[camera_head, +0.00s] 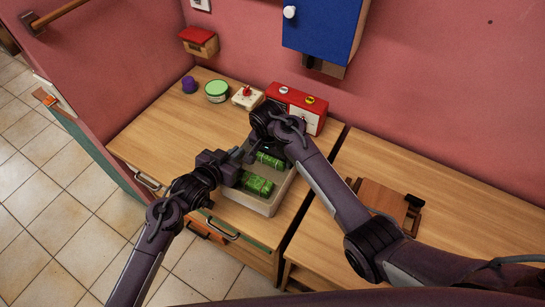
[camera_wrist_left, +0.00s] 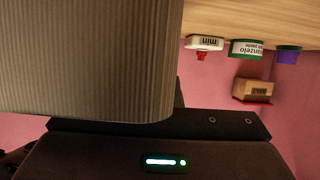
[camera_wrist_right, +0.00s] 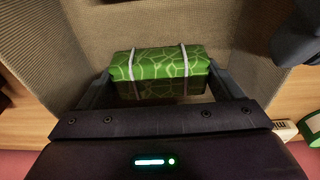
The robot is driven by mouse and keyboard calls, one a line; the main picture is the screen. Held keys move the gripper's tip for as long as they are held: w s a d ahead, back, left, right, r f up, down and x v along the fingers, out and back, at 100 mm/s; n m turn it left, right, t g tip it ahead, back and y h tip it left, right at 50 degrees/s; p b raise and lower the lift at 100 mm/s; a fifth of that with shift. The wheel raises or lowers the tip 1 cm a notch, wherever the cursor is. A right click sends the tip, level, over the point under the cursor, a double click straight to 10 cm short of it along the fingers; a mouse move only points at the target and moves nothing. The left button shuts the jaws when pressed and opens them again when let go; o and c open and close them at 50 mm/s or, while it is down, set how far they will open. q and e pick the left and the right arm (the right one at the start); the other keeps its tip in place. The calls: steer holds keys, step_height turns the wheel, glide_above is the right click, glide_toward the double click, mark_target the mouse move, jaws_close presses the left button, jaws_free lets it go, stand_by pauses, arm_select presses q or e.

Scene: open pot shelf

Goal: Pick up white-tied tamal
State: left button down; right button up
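The white-tied tamal (camera_wrist_right: 158,74) is a green leaf-patterned bundle with two white ties, lying in the beige tray (camera_wrist_right: 85,30) in the right wrist view. My right gripper (camera_wrist_right: 160,88) is open, with one finger beside each end of it; contact is not clear. In the head view two green bundles lie in the tray (camera_head: 246,203): a front one (camera_head: 257,185) and a back one (camera_head: 270,160) near my right gripper. Their ties are too small to tell there. My left gripper (camera_head: 232,166) is at the tray's left side; its fingers are hidden in its wrist view by the ribbed tray wall (camera_wrist_left: 85,60).
Behind the tray stand a red box (camera_head: 297,105), a white item with a red top (camera_head: 247,96), a green-lidded tub (camera_head: 217,91) and a purple item (camera_head: 189,84). A blue cabinet (camera_head: 325,28) hangs above. The left of the wooden counter (camera_head: 160,125) is clear.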

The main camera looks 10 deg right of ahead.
steer(key=c, duration=0.5)
steer(key=shift+r, duration=0.1)
step_height(320, 180, up, 10)
steer(key=shift+f, duration=0.1)
arm_select(q)
steer(key=c, duration=1.6)
jaws_free()
steer(key=shift+o, duration=0.2)
steer(key=v, duration=1.2)
